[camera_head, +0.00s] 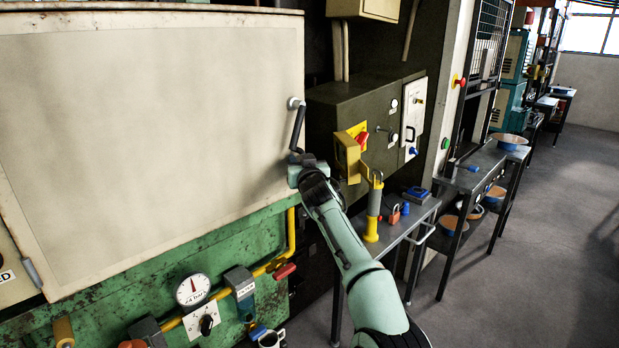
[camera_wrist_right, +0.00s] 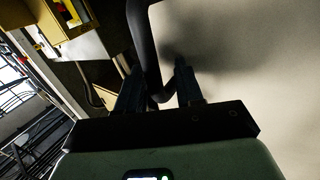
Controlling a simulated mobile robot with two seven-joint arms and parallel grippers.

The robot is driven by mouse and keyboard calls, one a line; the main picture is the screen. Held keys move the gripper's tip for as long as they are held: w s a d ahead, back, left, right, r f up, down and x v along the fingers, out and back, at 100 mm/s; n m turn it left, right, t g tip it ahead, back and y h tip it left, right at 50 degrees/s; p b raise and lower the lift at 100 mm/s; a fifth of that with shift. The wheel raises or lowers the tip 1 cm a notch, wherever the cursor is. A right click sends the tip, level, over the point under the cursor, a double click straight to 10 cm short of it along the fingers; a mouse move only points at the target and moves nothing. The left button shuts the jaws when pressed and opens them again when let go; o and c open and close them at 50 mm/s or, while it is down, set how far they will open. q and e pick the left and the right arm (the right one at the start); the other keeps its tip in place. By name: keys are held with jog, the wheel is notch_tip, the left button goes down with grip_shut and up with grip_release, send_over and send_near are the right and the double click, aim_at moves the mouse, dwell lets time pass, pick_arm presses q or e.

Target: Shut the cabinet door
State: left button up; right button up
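The cabinet door (camera_head: 150,120) is a large cream panel filling the left of the head view. It hides the cabinet's inside, and I cannot tell how wide any gap at its edge is. A dark bar handle (camera_head: 298,128) stands near its right edge. My right gripper (camera_head: 297,160) is at the handle's lower end. In the right wrist view the handle (camera_wrist_right: 143,35) runs down between the two spread fingers of the right gripper (camera_wrist_right: 155,80). Whether they touch it is unclear. The door face (camera_wrist_right: 260,70) fills the right of that view. My left gripper is not in view.
A green machine body (camera_head: 250,245) with a gauge (camera_head: 192,290) and a yellow pipe lies below the door. A dark control box (camera_head: 365,110) with a yellow bracket stands right of the handle. A small table (camera_head: 415,213) holds padlocks. The floor at right is clear.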

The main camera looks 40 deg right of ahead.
pick_arm(q)
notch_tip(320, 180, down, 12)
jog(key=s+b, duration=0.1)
jog(key=b, duration=1)
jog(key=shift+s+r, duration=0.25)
pick_arm(e)
jog(key=v, duration=1.3)
jog(key=shift+d, duration=0.2)
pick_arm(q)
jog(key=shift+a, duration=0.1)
